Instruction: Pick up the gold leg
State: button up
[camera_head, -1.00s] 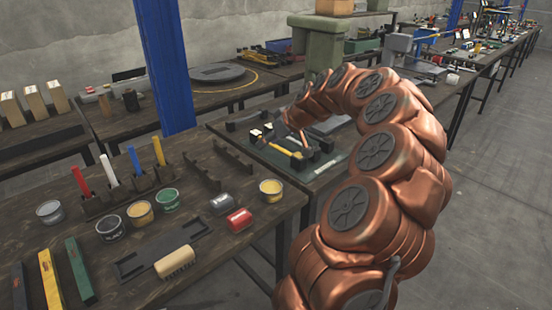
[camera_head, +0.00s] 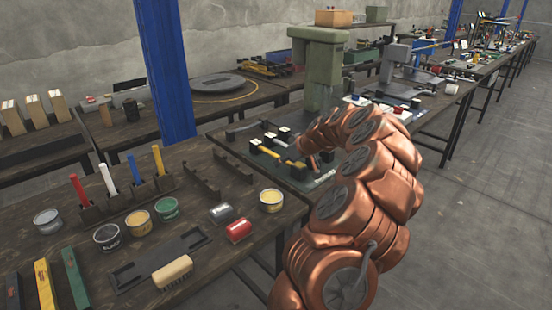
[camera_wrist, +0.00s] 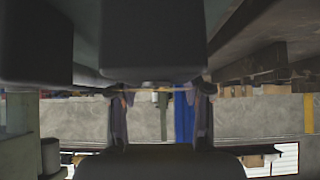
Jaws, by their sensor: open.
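In the head view a short gold-yellow bar (camera_head: 268,151), which looks like the gold leg, lies between small black blocks on the dark mat (camera_head: 228,143). A second yellowish piece (camera_head: 295,163) shows beside the end of my arm. My gripper is mostly hidden behind my copper arm there. In the wrist view the two dark fingers of my gripper (camera_wrist: 160,92) stand apart. A thin gold-orange strip (camera_wrist: 140,90) crosses the gap between them; I cannot tell whether it is the leg or how near it is. Large dark blocks (camera_wrist: 150,40) fill the top of that view.
A green press (camera_head: 322,55) stands behind the mat. The nearer bench (camera_head: 225,180) holds paint cans, coloured bars and a black tray (camera_head: 160,262). A blue post (camera_head: 168,70) rises at the left. Clear floor (camera_head: 470,220) lies on the right.

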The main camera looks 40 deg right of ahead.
jog(key=shift+w+f, duration=0.4)
jog(key=shift+w, duration=0.05)
grip_shut()
